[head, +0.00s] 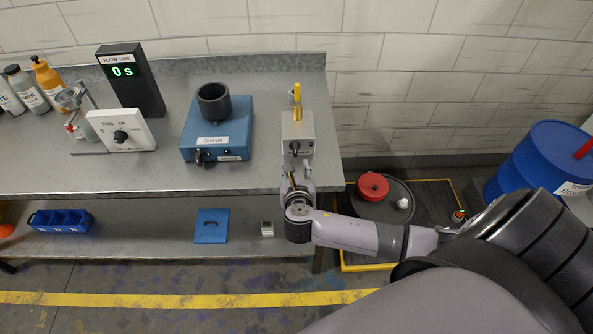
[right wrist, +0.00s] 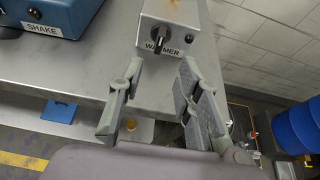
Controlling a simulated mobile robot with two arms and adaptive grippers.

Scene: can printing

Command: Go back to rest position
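My right arm comes in from the right in the head view, and its gripper (head: 298,178) is at the table's front edge, just in front of the grey warmer box (head: 298,138). In the right wrist view the two fingers of my right gripper (right wrist: 158,92) are spread apart with nothing held between them. The warmer (right wrist: 168,35) with its dark knob is just beyond the fingertips there; I cannot tell the exact gap. A yellow upright piece (head: 297,92) stands at the back of the warmer. My left gripper is not in view.
The metal table (head: 250,180) holds a blue shaker (head: 217,128) with a black cup, a timer display (head: 130,80), a white dial box (head: 121,130) and bottles. A blue bin (head: 60,221) is on the lower shelf. A blue drum (head: 540,160) and a red-lidded container (head: 373,187) stand right of the table.

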